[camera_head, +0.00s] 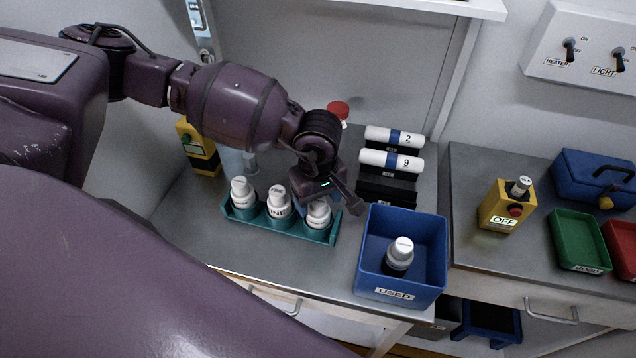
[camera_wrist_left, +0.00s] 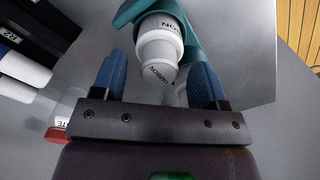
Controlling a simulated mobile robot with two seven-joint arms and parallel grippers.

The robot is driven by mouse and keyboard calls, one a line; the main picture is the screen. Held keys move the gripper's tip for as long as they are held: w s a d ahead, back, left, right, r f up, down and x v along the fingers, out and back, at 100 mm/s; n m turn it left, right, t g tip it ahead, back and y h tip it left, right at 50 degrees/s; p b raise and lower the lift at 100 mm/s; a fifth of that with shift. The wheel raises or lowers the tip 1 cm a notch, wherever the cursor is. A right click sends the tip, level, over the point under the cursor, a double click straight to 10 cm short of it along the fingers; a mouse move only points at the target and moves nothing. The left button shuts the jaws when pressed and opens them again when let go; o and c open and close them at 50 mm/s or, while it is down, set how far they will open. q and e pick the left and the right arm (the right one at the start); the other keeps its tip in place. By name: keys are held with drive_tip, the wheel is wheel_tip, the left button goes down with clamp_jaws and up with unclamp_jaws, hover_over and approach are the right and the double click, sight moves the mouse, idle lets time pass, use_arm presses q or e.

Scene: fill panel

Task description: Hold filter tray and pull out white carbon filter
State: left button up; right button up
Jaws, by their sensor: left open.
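The teal filter tray (camera_head: 279,234) stands on the grey bench and holds three white filters in a row: a left one (camera_head: 242,192), a middle one (camera_head: 278,203) and a right one (camera_head: 318,214). My left gripper (camera_head: 329,203) is open at the right filter, which it partly hides in the head view. In the left wrist view its blue fingers (camera_wrist_left: 158,80) stand apart, with the white carbon filter (camera_wrist_left: 160,52) ahead of the gap between them. Its label reads CARBON. Whether a finger touches it I cannot tell. My right gripper is not in view.
A blue box (camera_head: 374,287) marked USED, with a black-and-white filter (camera_head: 398,257) inside, stands right of the tray. White cylinders (camera_head: 391,161) on black holders are behind it. A yellow device (camera_head: 507,207) reading OFF sits on the right bench. Bare bench lies left of the tray.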

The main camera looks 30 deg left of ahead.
use_arm(q)
drive_tip(key=shift+f, duration=0.7)
drive_tip(key=shift+c, duration=0.2)
drive_tip(key=c, duration=0.9)
drive_tip(key=o, duration=0.9)
drive_tip(key=shift+r, duration=0.25)
wheel_tip(320, 180, up, 10)
drive_tip(key=shift+r+b, duration=0.2)
drive_tip(key=shift+b, duration=0.15)
